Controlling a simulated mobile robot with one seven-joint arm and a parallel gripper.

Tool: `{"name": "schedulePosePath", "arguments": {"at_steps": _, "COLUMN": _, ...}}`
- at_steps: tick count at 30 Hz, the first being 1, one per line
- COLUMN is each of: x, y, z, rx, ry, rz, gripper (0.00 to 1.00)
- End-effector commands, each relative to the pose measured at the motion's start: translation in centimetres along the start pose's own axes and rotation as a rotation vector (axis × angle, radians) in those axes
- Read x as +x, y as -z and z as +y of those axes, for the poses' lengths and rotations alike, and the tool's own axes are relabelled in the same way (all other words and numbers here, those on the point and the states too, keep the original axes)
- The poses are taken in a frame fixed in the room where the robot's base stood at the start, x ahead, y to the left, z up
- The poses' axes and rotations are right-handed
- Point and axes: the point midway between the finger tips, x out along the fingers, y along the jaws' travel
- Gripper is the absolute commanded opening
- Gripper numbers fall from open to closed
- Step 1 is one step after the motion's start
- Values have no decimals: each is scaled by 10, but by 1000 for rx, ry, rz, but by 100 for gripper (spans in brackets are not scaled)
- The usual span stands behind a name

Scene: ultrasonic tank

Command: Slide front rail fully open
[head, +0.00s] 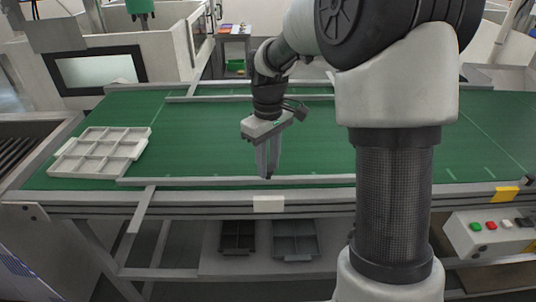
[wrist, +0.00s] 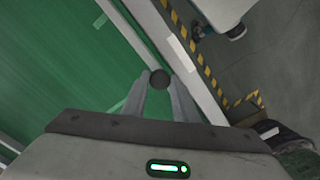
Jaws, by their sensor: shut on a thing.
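The front rail (head: 320,180) is a long thin grey bar lying along the front edge of the green belt. Its left end lies near the pale divided tray, and my arm hides its right part. My gripper (head: 267,175) points down at the rail, near the middle of the visible front edge. In the wrist view my gripper (wrist: 160,84) has its two fingers closed on either side of a small dark round knob (wrist: 160,76). The knob's attachment to the rail is hidden.
A pale divided tray (head: 78,158) sits on the green belt (head: 205,135) at left. A back rail (head: 215,98) runs across the far side. A button box (head: 487,232) stands at the front right. Dark and grey trays lie on the shelf below.

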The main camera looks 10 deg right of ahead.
Motion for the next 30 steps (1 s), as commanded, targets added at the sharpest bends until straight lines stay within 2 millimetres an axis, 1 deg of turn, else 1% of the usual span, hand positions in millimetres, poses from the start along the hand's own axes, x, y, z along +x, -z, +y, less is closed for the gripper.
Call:
{"name": "schedulePosePath", "arguments": {"at_steps": 12, "x": -1, "y": -4, "z": -5, "rx": 0, "ry": 2, "rz": 0, "gripper": 0}}
{"name": "schedulePosePath", "arguments": {"at_steps": 13, "x": -1, "y": -4, "z": -5, "rx": 0, "ry": 1, "rz": 0, "gripper": 31}}
{"name": "schedulePosePath", "arguments": {"at_steps": 15, "x": -1, "y": -3, "z": -4, "rx": 0, "ry": 1, "rz": 1, "gripper": 43}}
{"name": "schedulePosePath", "arguments": {"at_steps": 16, "x": -1, "y": -3, "z": -4, "rx": 0, "ry": 0, "rz": 2, "gripper": 45}}
{"name": "schedulePosePath", "arguments": {"at_steps": 25, "x": -3, "y": -2, "z": -2, "rx": 0, "ry": -4, "rz": 6, "gripper": 45}}
{"name": "schedulePosePath", "arguments": {"at_steps": 28, "x": -11, "y": -2, "z": -2, "rx": 0, "ry": -5, "rz": 8, "gripper": 45}}
{"name": "schedulePosePath", "arguments": {"at_steps": 30, "x": -21, "y": -2, "z": -2, "rx": 0, "ry": -5, "rz": 8, "gripper": 45}}
